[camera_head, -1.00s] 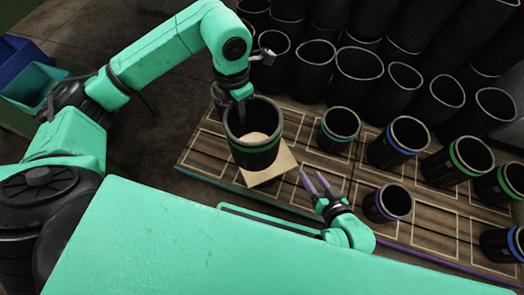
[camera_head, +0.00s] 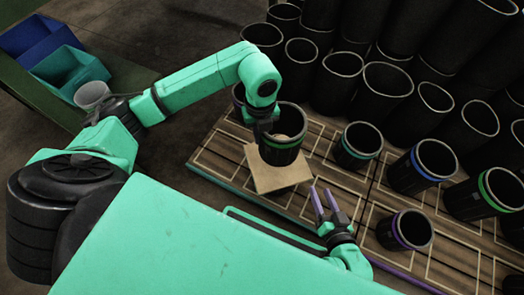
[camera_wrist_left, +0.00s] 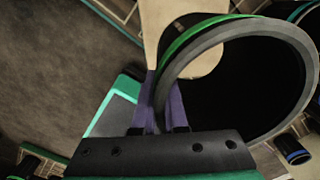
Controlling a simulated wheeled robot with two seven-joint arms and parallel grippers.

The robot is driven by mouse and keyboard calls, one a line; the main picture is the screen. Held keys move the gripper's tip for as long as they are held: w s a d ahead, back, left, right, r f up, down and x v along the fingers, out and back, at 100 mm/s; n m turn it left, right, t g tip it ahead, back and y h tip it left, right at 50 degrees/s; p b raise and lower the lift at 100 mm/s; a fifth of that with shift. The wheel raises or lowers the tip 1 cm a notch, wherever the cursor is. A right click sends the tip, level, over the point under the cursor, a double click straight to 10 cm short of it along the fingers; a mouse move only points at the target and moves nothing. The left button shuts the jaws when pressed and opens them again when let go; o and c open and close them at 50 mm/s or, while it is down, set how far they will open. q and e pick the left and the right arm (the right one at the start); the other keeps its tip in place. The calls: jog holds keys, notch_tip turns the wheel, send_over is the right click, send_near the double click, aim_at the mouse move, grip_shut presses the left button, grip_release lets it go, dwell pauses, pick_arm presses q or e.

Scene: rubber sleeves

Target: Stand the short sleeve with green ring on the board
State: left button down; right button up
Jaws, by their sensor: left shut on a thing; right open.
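The short black sleeve with a green ring (camera_head: 279,157) is held upright, or nearly so, over a square tan plate (camera_head: 262,180). My left gripper (camera_head: 267,130) is shut on its wall near the rim, on the left side. The left wrist view shows the purple fingers (camera_wrist_left: 161,105) at the near rim of the sleeve (camera_wrist_left: 180,40); tan shows through its open bottom. I cannot tell whether the sleeve touches the plate. The wooden board (camera_head: 350,186) has pale outlined cells. My right gripper (camera_head: 330,205) is open and empty, low over the board's front edge.
Sleeves with a teal-green ring (camera_head: 358,146), a blue ring (camera_head: 422,166), a purple ring (camera_head: 404,230) and a green ring (camera_head: 486,193) stand on the board to the right. Tall plain black sleeves (camera_head: 383,90) crowd behind it.

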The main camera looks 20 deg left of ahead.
aim_at(261, 149)
pick_arm(q)
notch_tip(261, 149, down, 7)
jog(key=shift+r+b, duration=0.15)
jog(key=shift+b, duration=0.9)
pick_arm(e)
notch_tip(261, 149, down, 3)
jog(key=shift+f+t, duration=0.1)
jog(key=shift+t, duration=0.2)
pick_arm(q)
jog(key=shift+f, duration=0.4)
pick_arm(e)
jog(key=shift+f, duration=0.1)
pick_arm(q)
jog(key=shift+f+b, duration=0.2)
jog(key=shift+b, duration=0.15)
pick_arm(e)
jog(key=shift+f, duration=0.15)
pick_arm(q)
jog(key=c, duration=1)
grip_release()
jog(key=shift+o, duration=0.2)
